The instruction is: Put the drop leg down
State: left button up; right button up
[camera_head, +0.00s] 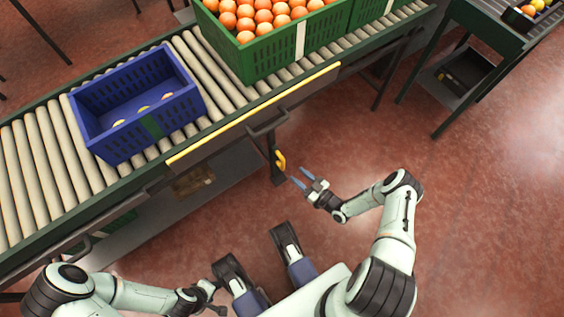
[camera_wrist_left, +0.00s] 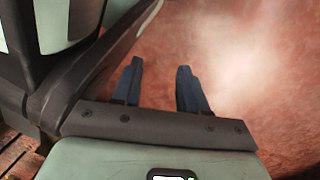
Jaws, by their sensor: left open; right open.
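A small gap shows between fingertips and handle. My left gripper (camera_head: 216,296) is low in the head view, beside my own body and far from the leg. In the left wrist view its two dark fingers (camera_wrist_left: 158,72) are apart with only floor between them.
A yellow-edged panel (camera_head: 250,116) runs along the roller conveyor (camera_head: 45,165) above the leg. A blue crate (camera_head: 110,145) with a few fruits and a green crate (camera_head: 262,62) full of oranges stand on the rollers. The red floor (camera_head: 480,220) is clear at right.

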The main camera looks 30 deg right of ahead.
aim_at(283, 162)
pick_arm(q)
jog(key=shift+g, duration=0.8)
jog(key=s, duration=0.1)
jog(key=s+f+b, duration=0.1)
jog(key=s, duration=0.1)
jog(key=s+f+b, duration=0.1)
jog(key=shift+s+a+f, duration=0.15)
jog(key=shift+s+a, duration=0.1)
jog(key=shift+s, duration=0.05)
pick_arm(e)
jog(key=x, duration=0.9)
jog(key=shift+w+f, duration=0.1)
jog(key=shift+w, duration=0.05)
grip_shut()
